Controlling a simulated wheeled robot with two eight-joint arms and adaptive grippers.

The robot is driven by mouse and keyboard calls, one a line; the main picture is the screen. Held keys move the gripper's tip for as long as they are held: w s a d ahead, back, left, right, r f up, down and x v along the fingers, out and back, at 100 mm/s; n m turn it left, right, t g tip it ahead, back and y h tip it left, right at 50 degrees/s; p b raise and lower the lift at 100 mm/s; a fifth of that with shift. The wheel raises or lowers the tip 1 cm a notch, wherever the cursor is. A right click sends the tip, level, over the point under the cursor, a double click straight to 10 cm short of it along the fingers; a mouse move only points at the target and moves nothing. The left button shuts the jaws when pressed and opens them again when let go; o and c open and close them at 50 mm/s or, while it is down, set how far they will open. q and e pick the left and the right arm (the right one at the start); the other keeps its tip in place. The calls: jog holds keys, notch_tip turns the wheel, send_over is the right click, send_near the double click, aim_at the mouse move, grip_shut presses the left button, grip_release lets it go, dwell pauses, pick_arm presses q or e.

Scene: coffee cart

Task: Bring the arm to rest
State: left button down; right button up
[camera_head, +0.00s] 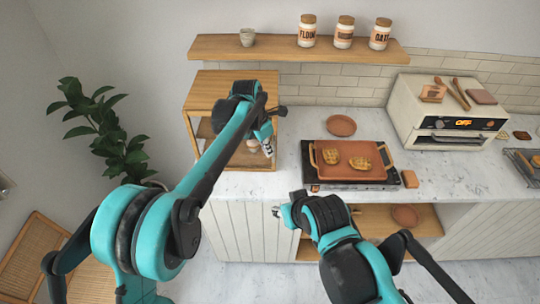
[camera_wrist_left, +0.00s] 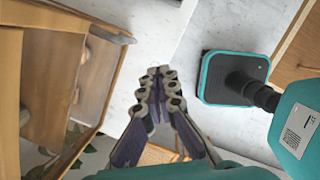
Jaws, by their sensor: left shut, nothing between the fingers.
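My left arm, teal and black, reaches in from the left in the head view. Its gripper (camera_head: 268,142) hangs in front of the open side of a wooden cabinet (camera_head: 232,82), near the left end of the marble counter. In the left wrist view the left gripper's fingers (camera_wrist_left: 160,80) are closed together with nothing between them, and the wooden cabinet (camera_wrist_left: 52,85) lies to their left. My right arm shows at the bottom centre of the head view. Its gripper (camera_head: 278,211) is small at the counter's front, and its fingers are too unclear to read.
An orange tray (camera_head: 345,175) with two brown food pieces sits on a black cooker on the counter (camera_head: 440,170). A cream toaster oven (camera_head: 445,110) stands at right. A wall shelf (camera_head: 280,47) holds jars and a cup. A plant (camera_head: 105,130) stands at left.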

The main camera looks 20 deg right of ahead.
pick_arm(q)
jog(key=s+a+r+m+t+b, duration=0.15)
jog(key=s+a+m+b, duration=0.3)
jog(key=a, duration=0.55)
jog(key=s+a+r+m+t+b, duration=0.1)
jog(key=s+a+m+t+b, duration=0.25)
jog(key=a, duration=0.75)
jog(key=s+a+f+m+t+y+b, duration=0.1)
jog(key=s+a+f+m+b, duration=0.5)
jog(key=s+a+f+m, duration=0.7)
jog(key=s+a+f+y, duration=0.1)
jog(key=s+a, duration=0.2)
jog(key=shift+a+f+y, duration=0.15)
jog(key=shift+a+y, duration=0.15)
jog(key=shift+y, duration=0.1)
pick_arm(e)
notch_tip(320, 180, down, 14)
jog(key=shift+s, duration=0.35)
